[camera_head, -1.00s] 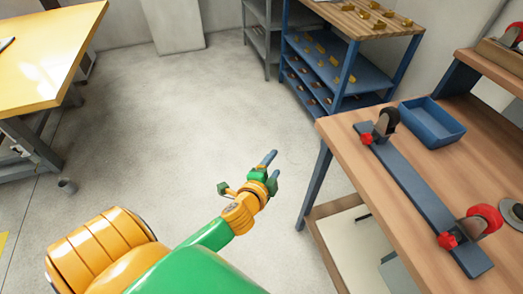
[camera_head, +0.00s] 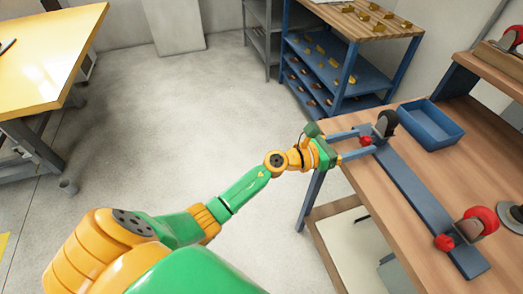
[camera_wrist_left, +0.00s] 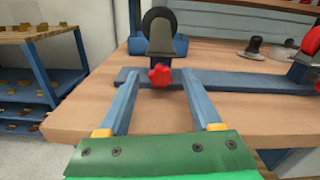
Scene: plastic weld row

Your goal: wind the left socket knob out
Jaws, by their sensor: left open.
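The left socket knob is a small red lobed knob (camera_head: 365,140) on the far end of a blue-grey bar (camera_head: 418,200) on the wooden bench. In the left wrist view the knob (camera_wrist_left: 160,75) faces me, below a grey bracket with a black disc (camera_wrist_left: 158,27). My left gripper (camera_head: 366,142) is open, its blue fingers reaching over the bench edge. In the left wrist view the fingers (camera_wrist_left: 161,78) point at the knob, with their tips to either side of it. I cannot tell whether they touch it. My right gripper is not in view.
At the bar's near end are another red knob (camera_head: 443,242) and a red disc (camera_head: 485,217). A blue bin (camera_head: 432,140) stands behind the bar. A blue shelf rack (camera_head: 340,75) stands beyond the bench.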

